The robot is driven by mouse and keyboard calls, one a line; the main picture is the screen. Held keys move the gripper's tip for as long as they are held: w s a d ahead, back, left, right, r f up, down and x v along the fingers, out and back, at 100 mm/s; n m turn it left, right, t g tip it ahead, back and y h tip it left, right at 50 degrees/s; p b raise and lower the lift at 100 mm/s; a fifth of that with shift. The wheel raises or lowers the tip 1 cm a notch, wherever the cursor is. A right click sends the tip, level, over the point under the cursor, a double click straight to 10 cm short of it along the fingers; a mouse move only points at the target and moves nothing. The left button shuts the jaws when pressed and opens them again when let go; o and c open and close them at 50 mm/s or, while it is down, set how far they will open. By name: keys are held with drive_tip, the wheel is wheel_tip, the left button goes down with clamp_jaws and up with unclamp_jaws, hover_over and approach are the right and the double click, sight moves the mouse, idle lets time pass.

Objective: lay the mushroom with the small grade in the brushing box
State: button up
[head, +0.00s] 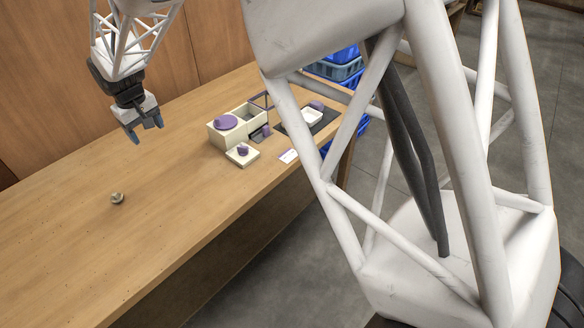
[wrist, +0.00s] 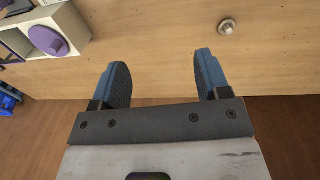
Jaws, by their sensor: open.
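A small grey-beige mushroom (head: 117,198) sits alone on the bare left part of the table; it also shows at the top right of the wrist view (wrist: 226,28). Its grade cannot be read. My gripper (head: 147,132) is open and empty, in the air above the table, apart from the mushroom. In the wrist view its two blue fingers (wrist: 160,65) stand wide apart with nothing between them. A cream box (head: 227,139) with a purple round piece on its left part and an open compartment on its right stands mid-table; I cannot tell whether it is the brushing box.
A low cream block (head: 236,160) with a purple knob stands before the box. A white tray (head: 313,118) and a purple item lie on a dark mat to the right, near a white card (head: 288,156). Blue crates (head: 340,70) stand beyond. The table's left half is mostly clear.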

drive_tip(key=s+d+r+m, duration=0.2)
drive_tip(key=s+d+r, duration=0.15)
drive_tip(key=d, duration=0.75)
drive_tip(key=s+d+r+m, duration=0.1)
drive_tip(key=s+d+r, duration=0.3)
drive_tip(key=d, duration=0.7)
drive_tip(key=s+d+r+m, duration=0.2)
drive_tip(key=d+r, duration=0.3)
drive_tip(key=d, duration=0.7)
drive_tip(key=s+d+f+m, duration=0.1)
drive_tip(key=s+d+m, duration=0.1)
drive_tip(key=s+d, duration=0.7)
drive_tip(key=s+d+f+m+t, duration=0.1)
drive_tip(key=s+d+m, duration=0.1)
drive_tip(key=s+d, duration=0.7)
drive_tip(key=s, duration=0.4)
drive_tip(key=shift+s+f+m+t, duration=0.15)
drive_tip(key=shift+f+m+t, duration=0.15)
drive_tip(key=shift+m, duration=0.1)
drive_tip(key=shift+o, duration=0.3)
